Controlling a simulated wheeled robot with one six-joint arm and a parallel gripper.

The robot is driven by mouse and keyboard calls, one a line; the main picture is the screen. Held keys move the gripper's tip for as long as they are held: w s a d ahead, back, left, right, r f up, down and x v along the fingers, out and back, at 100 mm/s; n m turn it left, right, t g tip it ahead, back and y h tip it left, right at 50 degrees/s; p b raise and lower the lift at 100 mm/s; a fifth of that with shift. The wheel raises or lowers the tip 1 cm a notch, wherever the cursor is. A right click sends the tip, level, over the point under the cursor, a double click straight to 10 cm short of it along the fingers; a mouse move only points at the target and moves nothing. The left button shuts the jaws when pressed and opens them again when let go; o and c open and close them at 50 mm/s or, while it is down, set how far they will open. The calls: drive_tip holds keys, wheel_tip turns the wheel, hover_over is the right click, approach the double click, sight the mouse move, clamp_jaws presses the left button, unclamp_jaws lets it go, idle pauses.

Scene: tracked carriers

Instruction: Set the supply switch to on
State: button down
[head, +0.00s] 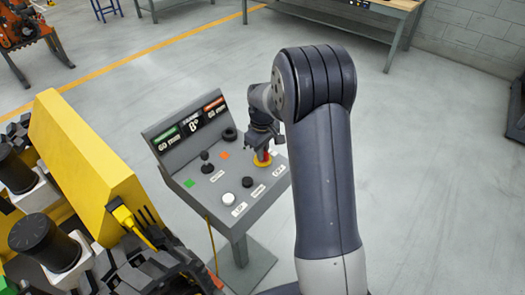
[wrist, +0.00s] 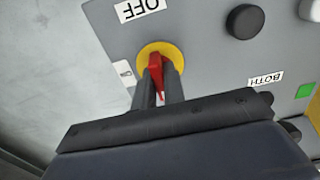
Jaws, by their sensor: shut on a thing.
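The supply switch is a red handle (wrist: 156,72) on a round yellow plate (wrist: 161,50) set in a grey control console. In the head view its yellow and red (head: 262,160) show at the console's right side, partly hidden by my gripper (head: 264,146). In the wrist view my gripper (wrist: 160,84) has its two dark fingers on either side of the red handle and is shut on it. An OFF label (wrist: 140,9) lies beyond the plate. A smaller white label (wrist: 124,73) lies to the plate's left, its text unclear.
The console (head: 212,207) also carries a joystick (head: 206,163), a white button (head: 228,199), a black button (head: 247,182) and a tilted display (head: 193,126). A yellow tracked machine (head: 95,165) stands close at left. Open floor lies behind the console.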

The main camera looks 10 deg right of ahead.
drive_tip(key=shift+m, duration=0.4)
drive_tip(key=m+b, duration=0.1)
drive_tip(key=m, duration=0.2)
drive_tip(key=shift+m, duration=0.4)
drive_tip(key=m+b, duration=0.1)
drive_tip(key=m, duration=1.2)
drive_tip(key=shift+r+b, duration=0.1)
drive_tip(key=shift+b, duration=0.3)
drive_tip(key=c, duration=1.5)
unclamp_jaws()
